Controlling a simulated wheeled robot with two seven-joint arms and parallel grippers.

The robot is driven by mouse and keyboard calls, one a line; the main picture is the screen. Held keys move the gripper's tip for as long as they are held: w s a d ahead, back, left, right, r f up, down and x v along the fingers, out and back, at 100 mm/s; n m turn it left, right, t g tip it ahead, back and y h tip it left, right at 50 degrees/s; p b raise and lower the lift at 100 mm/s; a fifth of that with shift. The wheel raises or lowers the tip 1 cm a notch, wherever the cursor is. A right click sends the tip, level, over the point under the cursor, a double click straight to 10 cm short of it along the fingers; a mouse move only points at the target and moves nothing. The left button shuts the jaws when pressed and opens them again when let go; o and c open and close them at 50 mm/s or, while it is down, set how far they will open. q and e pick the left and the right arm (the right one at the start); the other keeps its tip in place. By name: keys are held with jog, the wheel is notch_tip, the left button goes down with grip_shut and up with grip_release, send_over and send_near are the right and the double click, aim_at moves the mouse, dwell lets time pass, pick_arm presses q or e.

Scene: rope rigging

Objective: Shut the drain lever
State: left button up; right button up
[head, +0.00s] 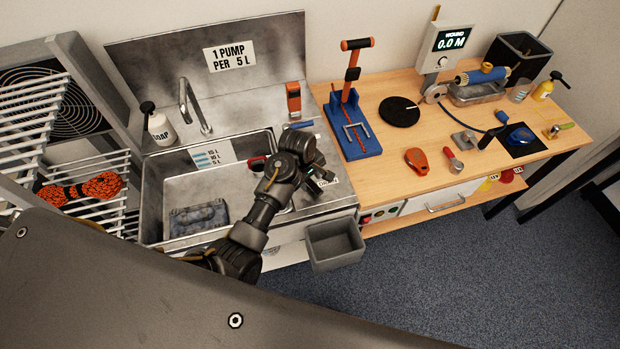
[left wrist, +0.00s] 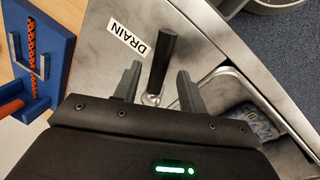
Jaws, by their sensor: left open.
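The drain lever (left wrist: 168,50) has a black handle on a small metal base beside the white DRAIN label (left wrist: 129,36). In the left wrist view its handle shows beyond and between the two fingers of my left gripper (left wrist: 158,76), with a visible gap on each side. The gripper is open and empty. In the head view my left gripper (head: 316,168) is over the right side of the sink counter and hides the lever; part of the label (head: 327,182) shows there. My right gripper is not in view.
The sink basin (head: 156,207) lies left of my gripper and holds a grey-blue bundle (head: 198,217). A blue rope stand (head: 361,140) is on the wooden bench to the right. A grey open bin (head: 335,243) hangs at the counter's front. A tap (head: 186,100) stands behind the basin.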

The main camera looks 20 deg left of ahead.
pick_arm(q)
jog(key=shift+w+d+f, duration=0.1)
jog(key=shift+w+f, duration=0.05)
jog(key=shift+f, duration=0.6)
grip_shut()
